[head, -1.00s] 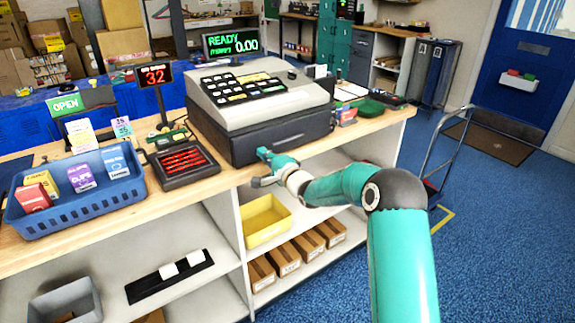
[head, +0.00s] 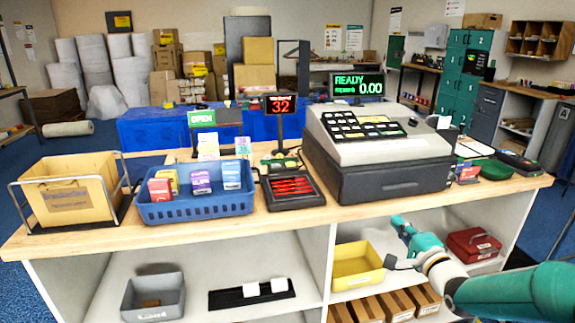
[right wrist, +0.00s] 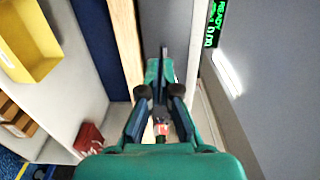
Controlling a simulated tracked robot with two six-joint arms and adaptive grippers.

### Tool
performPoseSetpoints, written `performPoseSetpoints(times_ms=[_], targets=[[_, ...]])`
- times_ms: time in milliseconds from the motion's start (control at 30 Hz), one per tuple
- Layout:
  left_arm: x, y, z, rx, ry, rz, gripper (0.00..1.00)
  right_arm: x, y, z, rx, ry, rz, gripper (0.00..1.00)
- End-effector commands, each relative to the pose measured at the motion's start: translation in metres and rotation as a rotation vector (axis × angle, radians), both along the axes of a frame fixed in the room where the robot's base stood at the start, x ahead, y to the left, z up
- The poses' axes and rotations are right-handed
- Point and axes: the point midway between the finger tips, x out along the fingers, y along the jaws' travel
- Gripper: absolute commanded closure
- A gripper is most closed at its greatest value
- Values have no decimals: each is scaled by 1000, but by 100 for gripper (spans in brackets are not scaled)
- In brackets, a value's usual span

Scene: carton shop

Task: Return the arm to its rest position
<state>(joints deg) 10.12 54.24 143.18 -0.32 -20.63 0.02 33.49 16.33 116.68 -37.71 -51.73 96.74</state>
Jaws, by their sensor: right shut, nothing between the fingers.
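My right gripper (head: 396,245) is in front of the counter, below its front edge and under the cash register as I see it in the head view. The right arm, teal, comes in from the lower right. In the right wrist view the gripper (right wrist: 160,95) has its dark finger links on both sides of the picture's middle, with no object held between them. It is shut and empty. The cash register (head: 372,155) stands on the counter (head: 330,211). My left gripper and arm are not in view.
A yellow tray (head: 357,267) and a red box (head: 474,245) are on the shelves behind the arm. Above, the counter holds a blue basket (head: 195,209) of small boxes, a cardboard box in a wire rack (head: 70,195) and a card tray (head: 293,188). Blue floor shows at right.

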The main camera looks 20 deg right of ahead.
Motion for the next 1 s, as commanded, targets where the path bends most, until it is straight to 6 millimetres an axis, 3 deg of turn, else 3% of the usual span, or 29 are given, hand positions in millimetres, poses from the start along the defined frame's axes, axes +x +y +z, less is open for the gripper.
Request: performPoseSetpoints(times_ms=[133, 233, 367, 467, 567, 667, 800, 900, 1000], targets=[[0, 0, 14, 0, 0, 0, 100, 15, 30, -1, 24, 18, 59, 100], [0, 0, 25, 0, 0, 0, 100, 28, 71, -26, 71, 74, 131, 100], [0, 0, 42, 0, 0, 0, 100, 29, 140, -84, 169, 225, 216, 100], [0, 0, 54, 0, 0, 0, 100, 11, 193, -139, 165, 391, 276, 100], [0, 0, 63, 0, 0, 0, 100, -22, 240, -190, 95, 567, 353, 100], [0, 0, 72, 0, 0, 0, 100, -70, 280, -236, -17, 745, 458, 100], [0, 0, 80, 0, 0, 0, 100, -156, 320, -288, -234, 983, 674, 100], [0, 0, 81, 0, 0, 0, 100, -217, 330, -310, -401, 1104, 864, 100], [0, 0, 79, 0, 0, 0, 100, -252, 329, -317, -543, 1144, 1023, 100]])
